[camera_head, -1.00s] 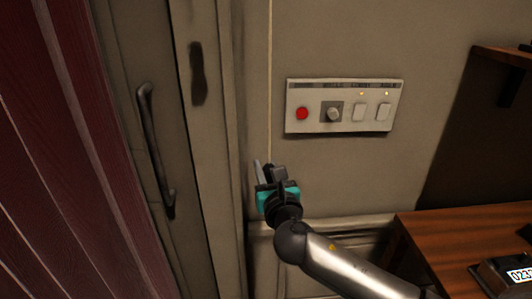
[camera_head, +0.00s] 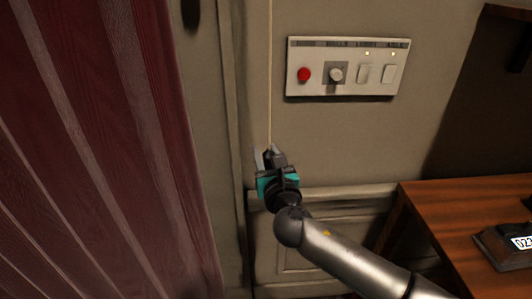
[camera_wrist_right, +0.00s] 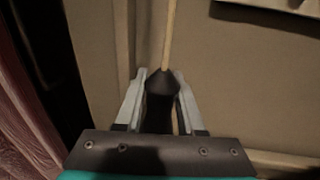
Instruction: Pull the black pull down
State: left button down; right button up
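The black pull (camera_wrist_right: 160,100) hangs at the lower end of a thin pale cord (camera_head: 269,70) in front of the wall. In the right wrist view it sits between the two pale fingers of my right gripper (camera_wrist_right: 160,88), which touch or nearly touch its sides. In the head view my right gripper (camera_head: 268,157) is below the switch panel, at the cord's lower end, and its fingers mostly hide the pull. The gripper looks shut on it, and the cord runs straight up from there. My left gripper is not in view.
A switch panel (camera_head: 347,88) with a red button, a knob and two lit switches is on the wall. A dark red curtain (camera_head: 105,150) covers the left side. A wooden desk (camera_head: 450,215) with a dark device (camera_head: 497,247) stands at lower right.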

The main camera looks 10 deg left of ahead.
jog(key=o, duration=0.3)
jog(key=p+v, duration=0.3)
jog(key=v, duration=1.2)
jog(key=shift+s+d, duration=0.1)
